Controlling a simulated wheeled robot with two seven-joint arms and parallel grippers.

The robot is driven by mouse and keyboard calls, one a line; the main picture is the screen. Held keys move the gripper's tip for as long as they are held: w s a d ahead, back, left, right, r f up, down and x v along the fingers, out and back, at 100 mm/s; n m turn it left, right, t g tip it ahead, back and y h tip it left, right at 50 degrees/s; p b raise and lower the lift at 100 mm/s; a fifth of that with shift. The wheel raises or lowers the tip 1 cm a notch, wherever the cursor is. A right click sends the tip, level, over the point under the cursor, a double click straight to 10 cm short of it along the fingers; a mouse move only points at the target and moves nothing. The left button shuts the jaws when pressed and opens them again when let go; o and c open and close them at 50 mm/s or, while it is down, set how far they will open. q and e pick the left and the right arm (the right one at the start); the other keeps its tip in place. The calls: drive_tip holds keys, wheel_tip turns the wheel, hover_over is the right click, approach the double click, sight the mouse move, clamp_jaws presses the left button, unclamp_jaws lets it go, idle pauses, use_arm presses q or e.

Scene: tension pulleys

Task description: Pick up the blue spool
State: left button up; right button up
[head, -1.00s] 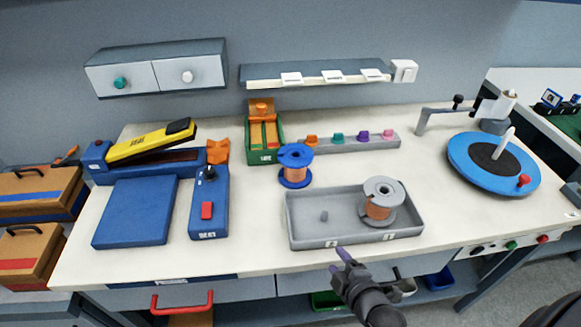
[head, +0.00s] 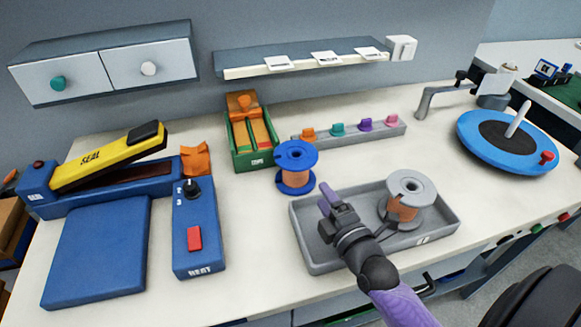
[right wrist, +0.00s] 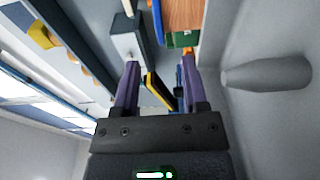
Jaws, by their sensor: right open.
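The blue spool (head: 295,181), wound with copper wire, stands upright on the white bench just behind the grey tray (head: 303,240). My right gripper (head: 328,200) has purple fingers and is over the tray's left part, in front and slightly right of the spool, apart from it. In the right wrist view the gripper (right wrist: 160,75) is open with nothing held between its fingers. A copper-coloured surface with a blue edge at the top there appears to be the blue spool (right wrist: 182,16). My left gripper is not in view.
A grey spool (head: 410,189) stands in the tray's right part. Left are a blue heat box (head: 195,240) and yellow-armed sealer (head: 105,160). Behind are a green bin (head: 240,155) and a rack of coloured knobs (head: 352,132). A blue turntable (head: 480,150) is at right.

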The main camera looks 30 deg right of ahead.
sight(305, 169)
drive_tip(key=w, duration=0.2)
drive_tip(key=w+b, duration=0.1)
drive_tip(key=w, duration=0.2)
drive_tip(key=w+b, duration=0.1)
drive_tip(key=w, duration=0.1)
drive_tip(key=shift+w+d, duration=0.3)
drive_tip(key=shift+d, duration=0.05)
drive_tip(key=shift+w, duration=0.3)
drive_tip(key=shift+r, duration=0.1)
clamp_jaws()
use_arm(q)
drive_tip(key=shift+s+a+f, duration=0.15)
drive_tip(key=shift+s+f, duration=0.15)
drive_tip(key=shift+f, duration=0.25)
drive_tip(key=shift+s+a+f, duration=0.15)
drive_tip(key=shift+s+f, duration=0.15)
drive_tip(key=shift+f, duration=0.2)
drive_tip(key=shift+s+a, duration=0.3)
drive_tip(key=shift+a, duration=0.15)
